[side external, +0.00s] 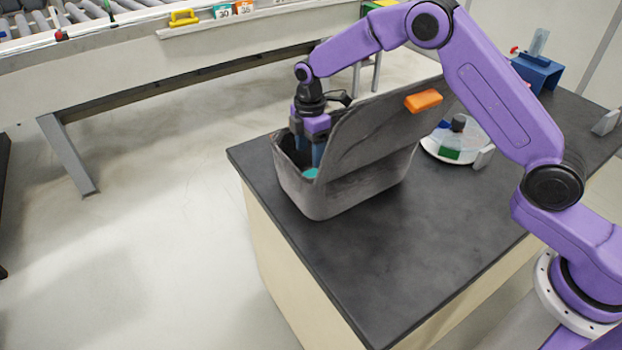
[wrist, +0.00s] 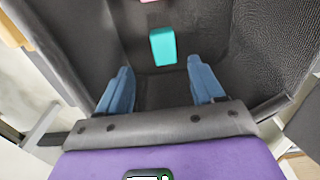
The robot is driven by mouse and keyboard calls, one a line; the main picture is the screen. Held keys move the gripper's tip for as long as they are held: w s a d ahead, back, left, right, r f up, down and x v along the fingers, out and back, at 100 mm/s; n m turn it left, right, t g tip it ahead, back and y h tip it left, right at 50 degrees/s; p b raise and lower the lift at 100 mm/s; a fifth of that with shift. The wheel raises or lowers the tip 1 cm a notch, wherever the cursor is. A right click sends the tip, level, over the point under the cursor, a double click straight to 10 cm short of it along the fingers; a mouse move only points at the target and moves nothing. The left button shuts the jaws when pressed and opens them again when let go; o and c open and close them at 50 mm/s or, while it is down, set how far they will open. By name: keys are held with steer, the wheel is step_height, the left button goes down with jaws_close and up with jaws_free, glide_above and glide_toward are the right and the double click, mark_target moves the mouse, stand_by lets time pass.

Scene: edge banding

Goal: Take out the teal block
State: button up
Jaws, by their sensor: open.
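The teal block (wrist: 163,46) lies on the floor of a dark grey box (side external: 345,193), and a small part of it (side external: 311,173) shows inside the box in the side view. The box's lid (side external: 385,125) is raised, with an orange handle (side external: 423,101) on it. My gripper (side external: 310,152) reaches down into the open left end of the box. In the wrist view its two blue fingers (wrist: 161,88) are apart with nothing between them. The block is beyond the fingertips, apart from them.
A pink object (wrist: 149,1) shows at the top edge of the wrist view. The box walls stand close around my fingers. The dark tabletop (side external: 400,250) in front is clear.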

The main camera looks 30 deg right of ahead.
mark_target(311, 174)
step_height(311, 174, down, 3)
steer(key=shift+r, duration=0.1)
steer(key=shift+s+f, duration=0.15)
steer(key=shift+f, duration=1.15)
steer(key=shift+s+f, duration=0.15)
steer(key=shift+f, duration=1.15)
steer(key=c, duration=1.1)
steer(key=shift+o, duration=0.2)
steer(key=shift+r, duration=0.15)
